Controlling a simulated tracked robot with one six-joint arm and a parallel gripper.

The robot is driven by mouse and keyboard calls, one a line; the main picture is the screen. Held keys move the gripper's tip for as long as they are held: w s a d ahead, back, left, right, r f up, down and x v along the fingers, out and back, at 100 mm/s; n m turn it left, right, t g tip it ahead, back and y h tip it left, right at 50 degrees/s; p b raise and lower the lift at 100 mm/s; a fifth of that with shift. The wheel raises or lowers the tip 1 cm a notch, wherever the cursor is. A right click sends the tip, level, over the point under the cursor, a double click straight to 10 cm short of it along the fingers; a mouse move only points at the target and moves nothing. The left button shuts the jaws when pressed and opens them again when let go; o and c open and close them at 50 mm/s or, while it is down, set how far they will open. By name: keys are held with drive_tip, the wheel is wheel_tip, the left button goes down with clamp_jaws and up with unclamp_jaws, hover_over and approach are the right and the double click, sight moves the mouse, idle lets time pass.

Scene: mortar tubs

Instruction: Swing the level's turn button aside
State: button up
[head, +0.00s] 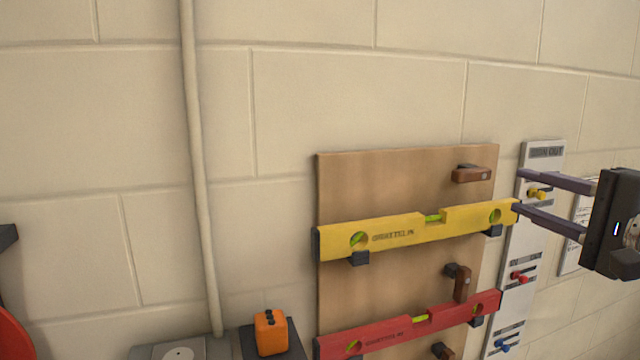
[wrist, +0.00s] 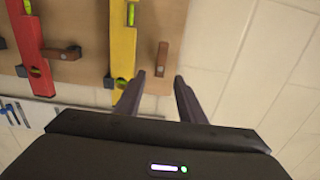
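A yellow level (head: 395,235) rests on dark brackets on a wooden board (head: 385,180). Above its right part, a brown turn button (head: 471,175) lies level, clear of the yellow level; it also shows in the wrist view (wrist: 161,58). A red level (head: 400,328) hangs below. A second brown turn button (head: 461,284) points down, its lower end over the red level's top edge. My gripper (head: 517,191) is open and empty at the board's right. In the wrist view its fingertips (wrist: 158,78) are just short of the upper button, with a gap visible.
A white chart strip (head: 522,230) with yellow, red and blue knobs is on the wall behind my fingers. Another brown button (head: 442,350) shows at the bottom edge. A pipe (head: 198,170) runs down the wall. An orange object (head: 270,332) stands lower left.

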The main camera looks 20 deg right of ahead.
drive_tip(key=shift+s, duration=2.05)
